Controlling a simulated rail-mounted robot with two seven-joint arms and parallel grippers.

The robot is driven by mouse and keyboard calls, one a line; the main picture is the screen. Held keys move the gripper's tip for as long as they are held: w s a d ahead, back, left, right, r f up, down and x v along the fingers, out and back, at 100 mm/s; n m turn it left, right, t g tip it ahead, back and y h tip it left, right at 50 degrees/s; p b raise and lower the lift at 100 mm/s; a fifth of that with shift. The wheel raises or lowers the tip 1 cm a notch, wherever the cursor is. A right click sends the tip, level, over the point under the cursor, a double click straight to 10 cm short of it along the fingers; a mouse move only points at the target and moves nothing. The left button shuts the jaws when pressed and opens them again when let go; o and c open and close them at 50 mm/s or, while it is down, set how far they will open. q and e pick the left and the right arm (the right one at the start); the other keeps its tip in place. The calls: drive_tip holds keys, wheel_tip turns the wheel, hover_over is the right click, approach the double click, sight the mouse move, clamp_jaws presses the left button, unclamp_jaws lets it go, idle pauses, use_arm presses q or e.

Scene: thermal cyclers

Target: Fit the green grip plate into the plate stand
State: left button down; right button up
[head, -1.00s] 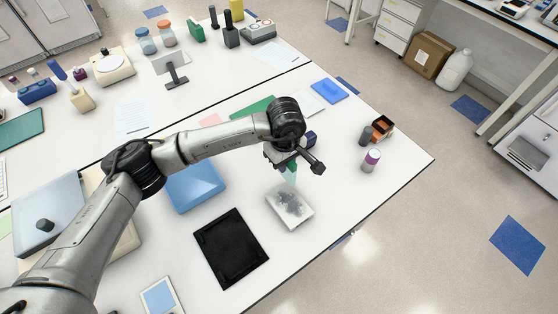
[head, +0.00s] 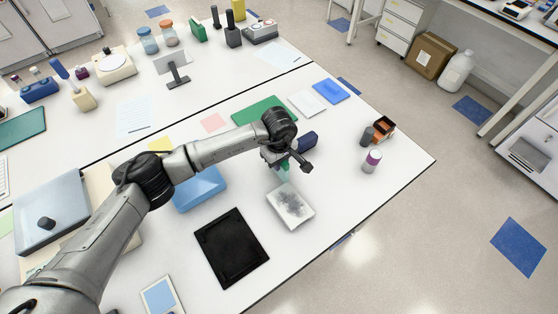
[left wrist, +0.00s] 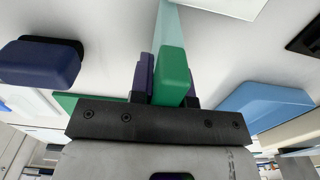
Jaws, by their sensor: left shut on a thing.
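The green grip plate shows in the left wrist view as a green block grip (left wrist: 173,75) with a pale translucent teal plate (left wrist: 168,22) extending from it. My left gripper (left wrist: 166,88) is shut on the green grip, its fingers on either side. In the head view my left gripper (head: 283,168) is over the table, just behind a white tray with a mottled grey inside (head: 290,207); the held plate is small and partly hidden there. I cannot tell for sure which object is the plate stand. My right gripper is not in view.
A dark navy block (head: 308,141) is close to the right of the gripper; it also shows in the left wrist view (left wrist: 42,62). A blue box (head: 200,187) and black tray (head: 232,248) stand to the left. A green mat (head: 250,113) lies behind. The right front tabletop is clear.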

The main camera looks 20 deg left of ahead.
use_arm(q)
drive_tip(key=shift+w, duration=0.1)
drive_tip(key=c, duration=1.1)
unclamp_jaws()
drive_tip(key=shift+f, duration=0.1)
wheel_tip(320, 180, up, 11)
drive_tip(key=shift+o, duration=0.5)
drive_tip(key=shift+r, duration=0.7)
